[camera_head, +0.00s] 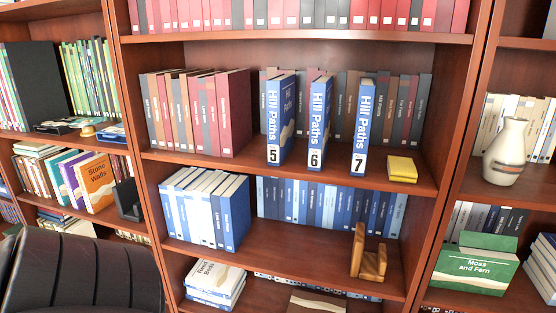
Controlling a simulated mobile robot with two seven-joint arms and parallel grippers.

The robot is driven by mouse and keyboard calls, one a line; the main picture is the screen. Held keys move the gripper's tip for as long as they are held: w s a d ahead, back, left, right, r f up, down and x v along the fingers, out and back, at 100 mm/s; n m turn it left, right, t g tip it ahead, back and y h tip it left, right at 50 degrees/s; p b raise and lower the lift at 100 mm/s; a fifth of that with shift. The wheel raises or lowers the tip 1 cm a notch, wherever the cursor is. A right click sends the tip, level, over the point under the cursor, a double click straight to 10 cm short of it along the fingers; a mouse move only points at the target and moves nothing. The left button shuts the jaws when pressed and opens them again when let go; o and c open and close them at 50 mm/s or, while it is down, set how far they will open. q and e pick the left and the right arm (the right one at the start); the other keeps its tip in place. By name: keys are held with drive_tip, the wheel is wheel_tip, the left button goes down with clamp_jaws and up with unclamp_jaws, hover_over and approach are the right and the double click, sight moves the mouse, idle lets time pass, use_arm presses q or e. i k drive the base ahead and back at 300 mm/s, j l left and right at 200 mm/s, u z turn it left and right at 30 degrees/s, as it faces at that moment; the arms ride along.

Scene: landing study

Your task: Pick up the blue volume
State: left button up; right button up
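Three blue volumes titled "Hill Paths" stand upright, apart from one another, at the front of the middle shelf of the centre bookcase. They are volume 5 (279,120), volume 6 (318,122) and volume 7 (362,125), left to right, each with a white number label low on the spine. Several other blue books stand on the shelf below, so I cannot tell from the picture alone which one "the blue volume" is. Neither of my grippers is in view.
A yellow block (402,168) lies right of volume 7. Red and grey books (232,112) stand left of volume 5, and a dark row stands behind the volumes. A wooden bookend (368,255) is on the lower shelf. A dark chair (80,275) fills the lower left.

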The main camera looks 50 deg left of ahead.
sight(280, 89)
drive_tip(key=u, duration=1.5)
